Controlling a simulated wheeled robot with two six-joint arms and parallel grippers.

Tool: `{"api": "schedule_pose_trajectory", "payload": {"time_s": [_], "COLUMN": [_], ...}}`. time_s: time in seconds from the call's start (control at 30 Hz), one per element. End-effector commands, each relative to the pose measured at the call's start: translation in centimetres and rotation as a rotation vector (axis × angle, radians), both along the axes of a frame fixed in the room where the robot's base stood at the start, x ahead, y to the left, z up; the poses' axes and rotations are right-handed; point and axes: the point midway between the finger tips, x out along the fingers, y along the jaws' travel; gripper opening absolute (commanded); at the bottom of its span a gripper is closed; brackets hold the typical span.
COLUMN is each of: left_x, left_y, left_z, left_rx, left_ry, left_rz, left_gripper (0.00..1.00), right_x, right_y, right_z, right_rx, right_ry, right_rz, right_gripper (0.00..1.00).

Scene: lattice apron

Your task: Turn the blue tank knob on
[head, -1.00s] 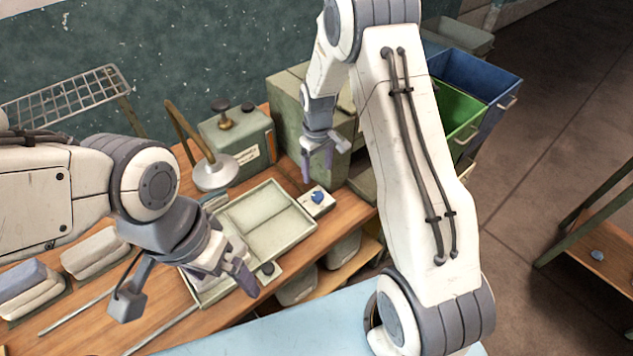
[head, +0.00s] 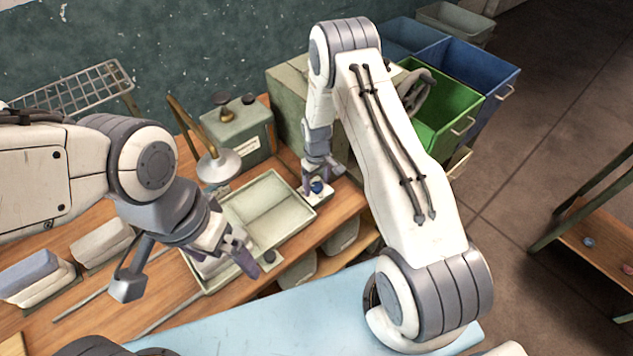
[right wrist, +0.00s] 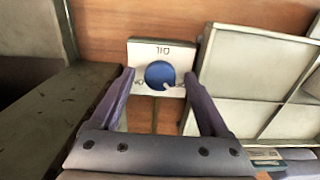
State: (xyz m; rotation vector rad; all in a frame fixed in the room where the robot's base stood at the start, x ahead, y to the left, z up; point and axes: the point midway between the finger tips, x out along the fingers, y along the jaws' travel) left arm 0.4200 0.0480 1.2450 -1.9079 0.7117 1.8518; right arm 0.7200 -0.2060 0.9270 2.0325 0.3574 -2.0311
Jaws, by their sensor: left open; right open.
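The blue knob (head: 317,187) sits on a small pale plate at the right end of the workbench. In the right wrist view the round blue knob (right wrist: 158,74) has a small light mark at its lower right rim, and the plate (right wrist: 150,48) bears dark lettering. My right gripper (head: 321,175) is open just above the knob. In the right wrist view its two fingers (right wrist: 160,82) stand to either side of the knob, with a gap on each side. My left gripper (head: 232,252) is open and empty over the near edge of the tray, away from the blue knob.
A green tank (head: 240,130) and a lamp (head: 218,167) stand behind. A grey-green cabinet (head: 287,95) stands close behind my right gripper. Green (head: 440,110) and blue bins stand to the right.

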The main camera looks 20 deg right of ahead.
Motion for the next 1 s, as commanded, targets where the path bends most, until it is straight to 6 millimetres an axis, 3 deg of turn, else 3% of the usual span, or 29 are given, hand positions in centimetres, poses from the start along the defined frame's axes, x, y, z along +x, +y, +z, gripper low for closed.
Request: {"api": "schedule_pose_trajectory", "payload": {"time_s": [0.07,0.27,0.3,0.67,1.0], "left_x": [0.0,0.0,0.0,0.0,0.0], "left_y": [0.0,0.0,0.0,0.0,0.0], "left_z": [0.0,0.0,0.0,-0.8,-3.0], "left_rx": [0.000,0.000,0.000,0.000,0.000], "left_ry": [0.000,0.000,0.000,0.000,0.000], "left_rz": [0.000,0.000,0.000,0.001,0.005], "left_gripper": [1.00,1.00,1.00,1.00,1.00], "right_x": [0.0,0.0,0.0,0.0,0.0], "right_y": [0.0,0.0,0.0,0.0,0.0], "right_z": [0.0,0.0,0.0,-0.1,-0.3], "right_rx": [0.000,0.000,0.000,0.000,0.000], "right_ry": [0.000,0.000,0.001,0.001,0.000], "right_rz": [0.000,0.000,0.000,-0.064,-0.318], "right_gripper": [0.79,0.03,0.00,0.00,0.00]}}
